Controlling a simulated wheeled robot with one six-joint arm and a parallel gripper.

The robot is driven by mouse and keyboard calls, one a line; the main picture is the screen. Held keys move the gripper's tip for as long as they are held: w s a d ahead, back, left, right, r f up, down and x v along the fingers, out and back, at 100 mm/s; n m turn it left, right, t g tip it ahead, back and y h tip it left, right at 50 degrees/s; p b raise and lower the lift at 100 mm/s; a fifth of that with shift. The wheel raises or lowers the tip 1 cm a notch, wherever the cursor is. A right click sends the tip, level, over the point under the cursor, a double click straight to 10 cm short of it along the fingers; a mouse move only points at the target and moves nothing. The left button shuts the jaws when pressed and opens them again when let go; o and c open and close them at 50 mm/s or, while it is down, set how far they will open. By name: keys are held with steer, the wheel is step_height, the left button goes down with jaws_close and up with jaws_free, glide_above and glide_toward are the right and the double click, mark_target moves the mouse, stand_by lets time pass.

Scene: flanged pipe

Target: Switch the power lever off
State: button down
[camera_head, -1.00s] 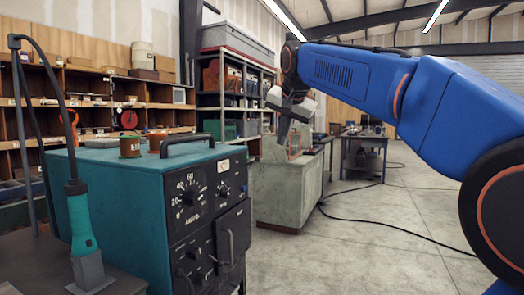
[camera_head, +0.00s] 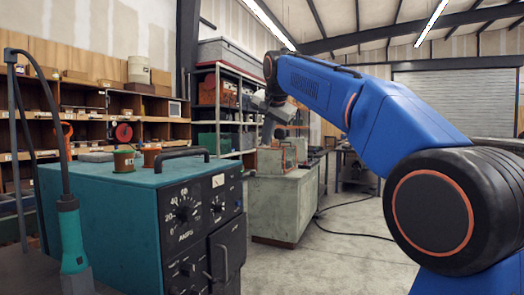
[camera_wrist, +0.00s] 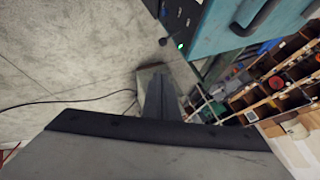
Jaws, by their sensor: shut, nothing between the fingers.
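The teal power unit (camera_head: 110,205) stands at the left in the head view, with dials and a handle on its dark front panel. In the wrist view, part of the unit (camera_wrist: 228,25) shows at the top, with a small dark lever knob (camera_wrist: 163,41) beside a lit green lamp (camera_wrist: 180,46). Which way the lever is set I cannot tell. My gripper (camera_head: 268,133) is beyond the unit in the head view, pointing down, apart from it. In the wrist view my gripper (camera_wrist: 162,80) is shut and empty, below the knob in the picture.
A grey-green cabinet (camera_head: 282,205) stands behind the unit, near my gripper. A cable tool (camera_head: 74,240) stands left of the unit. Shelves (camera_head: 100,120) line the back wall. The concrete floor (camera_head: 345,250) to the right is open, with a black cable across it.

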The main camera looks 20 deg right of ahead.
mark_target(245, 177)
steer(key=s+a+f+x, duration=0.1)
steer(key=a+x, duration=0.1)
steer(key=x, duration=1)
steer(key=shift+s+f, duration=0.15)
steer(key=shift+s, duration=0.05)
